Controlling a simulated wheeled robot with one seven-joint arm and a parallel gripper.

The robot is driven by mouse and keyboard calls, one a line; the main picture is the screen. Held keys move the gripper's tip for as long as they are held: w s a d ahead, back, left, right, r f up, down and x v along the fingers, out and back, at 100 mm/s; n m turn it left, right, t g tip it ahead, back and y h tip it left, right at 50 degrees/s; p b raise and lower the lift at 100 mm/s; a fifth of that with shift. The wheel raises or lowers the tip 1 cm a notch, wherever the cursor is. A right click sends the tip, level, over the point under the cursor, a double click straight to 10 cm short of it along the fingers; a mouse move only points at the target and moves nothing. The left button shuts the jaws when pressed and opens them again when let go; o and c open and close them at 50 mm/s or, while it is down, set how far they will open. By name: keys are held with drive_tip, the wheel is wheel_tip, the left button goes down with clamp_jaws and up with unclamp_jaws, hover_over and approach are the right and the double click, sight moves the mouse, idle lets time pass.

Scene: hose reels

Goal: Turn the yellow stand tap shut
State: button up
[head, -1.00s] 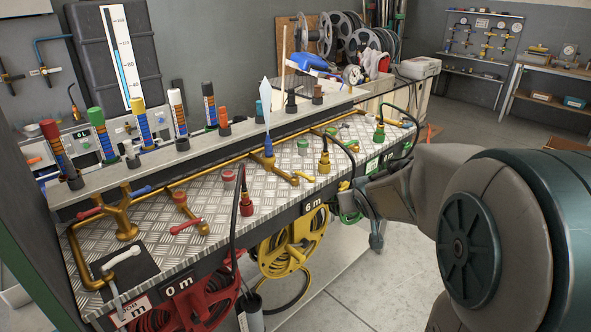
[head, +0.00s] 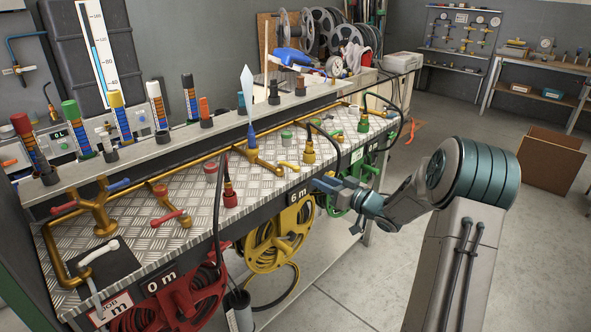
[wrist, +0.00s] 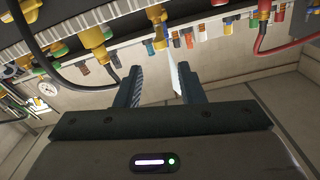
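The yellow lever (head: 289,166) of a brass stand tap lies low over the tread-plate bench, right of the tap with the upright blue handle (head: 252,136). A yellow hose fitting (head: 309,148) stands to its right. My gripper (head: 322,184) is at the bench's front edge, right of the "6 m" label, below and right of the yellow lever and apart from it. In the wrist view my gripper (wrist: 160,82) is open, with nothing held between its fingers. That view looks upside down; the yellow lever is not clearly told there.
A red-handled tap (head: 170,217) and a tap with red and blue handles (head: 103,215) stand to the left. Black hoses arch over the bench edge. Red (head: 180,300), yellow (head: 285,235) and green (head: 338,200) reels hang below. Open floor lies to the right.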

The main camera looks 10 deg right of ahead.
sight(299, 170)
drive_tip(key=p+x, duration=0.1)
drive_tip(key=x, duration=1.1)
drive_tip(key=shift+d, duration=0.1)
clamp_jaws()
